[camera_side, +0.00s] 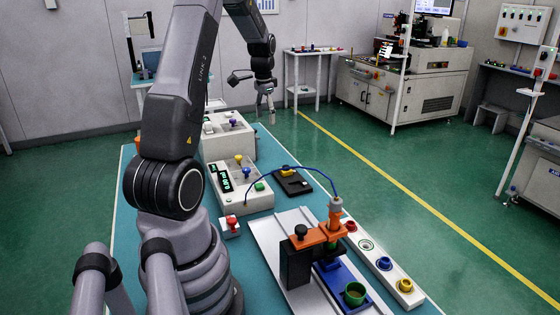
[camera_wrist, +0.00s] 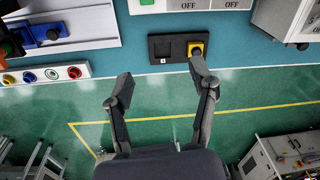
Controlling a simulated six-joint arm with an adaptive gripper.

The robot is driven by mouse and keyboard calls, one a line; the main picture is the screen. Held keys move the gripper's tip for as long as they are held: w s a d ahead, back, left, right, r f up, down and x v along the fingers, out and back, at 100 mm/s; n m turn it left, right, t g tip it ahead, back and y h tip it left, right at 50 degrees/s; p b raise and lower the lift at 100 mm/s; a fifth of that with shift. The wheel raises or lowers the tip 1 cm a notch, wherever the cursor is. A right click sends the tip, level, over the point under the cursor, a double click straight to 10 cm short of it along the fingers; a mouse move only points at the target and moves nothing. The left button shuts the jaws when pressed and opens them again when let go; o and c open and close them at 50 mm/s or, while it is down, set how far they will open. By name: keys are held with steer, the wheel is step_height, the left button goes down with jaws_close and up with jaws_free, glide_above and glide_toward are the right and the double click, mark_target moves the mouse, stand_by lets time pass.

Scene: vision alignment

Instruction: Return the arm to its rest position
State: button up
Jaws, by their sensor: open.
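My gripper (camera_wrist: 158,88) is open and empty in the wrist view, its two fingers spread apart. Past the fingertips lies a black block (camera_wrist: 162,50) with a yellow part in its right half; the fingers appear over the floor and the table edge. The black block (camera_side: 293,184) with the yellow part lies on the table's right side, nearer the camera.
A white control box (camera_side: 240,195) with coloured knobs stands mid-table. A blue cable (camera_side: 300,168) arches above the table. Green floor (camera_side: 400,190) lies open to the right.

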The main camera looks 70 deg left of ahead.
steer(key=s+d+r+t, duration=0.1)
steer(key=d+r, duration=0.3)
steer(key=d, duration=0.3)
steer(key=d+r+m+t, duration=0.1)
steer(key=d+r, duration=0.4)
steer(key=d, duration=0.3)
steer(key=s+d+r+t, duration=0.1)
steer(key=d+r, duration=0.3)
steer(key=d, duration=0.3)
steer(key=s+d+m+t, duration=0.1)
steer(key=s+d+t, duration=0.1)
steer(key=s+d, duration=0.9)
steer(key=shift+s+d+r+h, duration=0.25)
steer(key=shift+s+h, duration=0.15)
